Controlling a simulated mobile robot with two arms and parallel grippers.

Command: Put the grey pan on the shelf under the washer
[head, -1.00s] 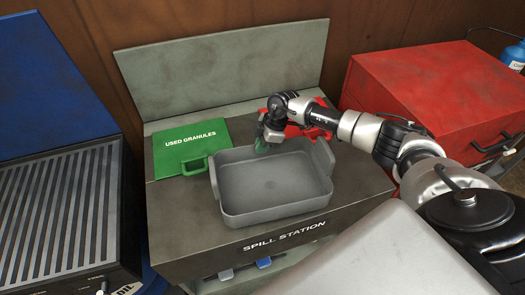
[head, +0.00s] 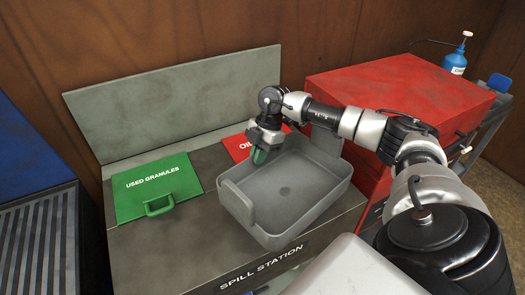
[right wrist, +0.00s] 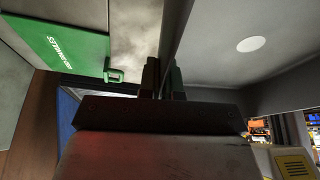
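The grey pan (head: 318,207) is a deep rectangular tray with upright handles at its two ends. It is over the right part of the dark spill station top (head: 140,255); I cannot tell if it rests there or hangs just above. My right gripper (head: 261,155) points down at the pan's back wall, midway between the handles. In the right wrist view my right gripper (right wrist: 163,80) has its fingers close together on either side of the thin pan wall, shut on it. My left gripper is not in view. I cannot identify the washer or its shelf.
A green used granules lid (head: 150,182) lies left of the pan, and a red lid (head: 236,148) is partly hidden behind it. A red cabinet (head: 385,85) stands at the right with a blue bottle (head: 456,62) beyond. A slatted dark unit (head: 45,240) is at left.

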